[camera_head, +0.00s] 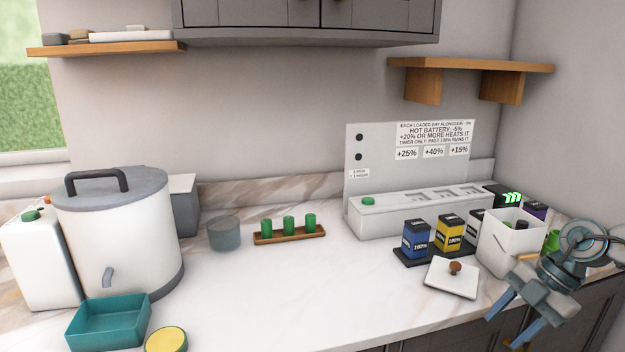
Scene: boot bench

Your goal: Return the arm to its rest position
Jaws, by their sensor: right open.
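My right gripper (517,317) is at the lower right, over the counter's front edge. Its two blue fingers are spread apart with nothing between them. It is in front of and below the white bin (505,250) and right of the white square lid with a brown knob (452,277). My right arm comes in from the right edge. My left gripper is not in view.
A blue battery (415,240) and a yellow battery (449,234) stand on a dark tray near a white charger (420,210). Green cylinders sit on a wooden tray (290,236). A large white pot (118,235) and teal tray (108,322) are left. The middle counter is clear.

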